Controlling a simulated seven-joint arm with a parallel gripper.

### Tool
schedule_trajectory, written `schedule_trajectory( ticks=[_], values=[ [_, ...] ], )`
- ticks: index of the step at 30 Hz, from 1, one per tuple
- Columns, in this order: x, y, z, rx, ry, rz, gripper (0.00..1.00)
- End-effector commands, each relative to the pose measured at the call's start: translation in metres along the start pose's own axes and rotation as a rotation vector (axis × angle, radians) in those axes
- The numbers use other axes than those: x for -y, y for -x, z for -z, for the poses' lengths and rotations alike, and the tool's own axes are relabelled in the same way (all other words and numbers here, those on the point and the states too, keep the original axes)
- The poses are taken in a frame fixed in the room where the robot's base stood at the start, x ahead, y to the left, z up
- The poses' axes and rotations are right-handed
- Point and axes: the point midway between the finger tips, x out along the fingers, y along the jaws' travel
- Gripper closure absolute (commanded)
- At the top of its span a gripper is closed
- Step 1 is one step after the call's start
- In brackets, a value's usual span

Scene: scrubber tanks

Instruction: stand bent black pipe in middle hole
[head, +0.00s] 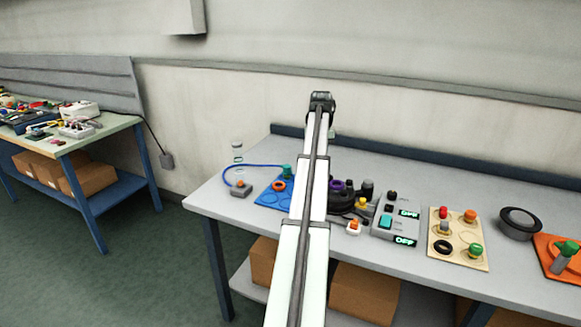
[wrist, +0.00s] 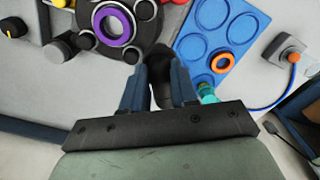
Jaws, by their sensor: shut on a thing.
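My gripper (wrist: 159,80) shows in the wrist view with its two blue-grey fingers shut on a dark piece, the bent black pipe (wrist: 160,62). Only part of the pipe shows between and beyond the fingertips, so its bend and lower end are hard to make out. Just ahead and to the left is a round black base (wrist: 88,38) with a purple ring (wrist: 117,26) at its centre and dark round parts around it. I cannot tell which hole is the middle one. In the head view my arm hides the gripper, the pipe and part of the black base (head: 336,205).
A blue board (wrist: 222,12) with round recesses and an orange ring (wrist: 221,63) lies right of the pipe. A teal piece (wrist: 207,93) is close to the right finger. In the head view, a grey switch box (head: 397,220) and a beige board (head: 458,240) stand farther right.

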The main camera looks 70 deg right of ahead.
Motion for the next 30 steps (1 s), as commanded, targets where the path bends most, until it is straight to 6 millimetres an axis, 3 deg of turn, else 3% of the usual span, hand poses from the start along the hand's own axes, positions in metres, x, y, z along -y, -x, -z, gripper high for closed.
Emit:
schedule_trajectory(
  ticks=[3, 9, 14, 20, 30],
  values=[
    [-0.037, 0.020, -0.011, -0.002, -0.048, 0.000, 1.00],
    [-0.070, 0.046, -0.029, -0.002, -0.084, 0.000, 1.00],
    [-0.063, 0.051, -0.042, 0.000, -0.052, 0.000, 1.00],
    [-0.063, 0.048, -0.042, 0.000, -0.038, 0.000, 1.00],
    [-0.062, 0.027, -0.043, 0.000, -0.039, 0.000, 1.00]
  ],
)
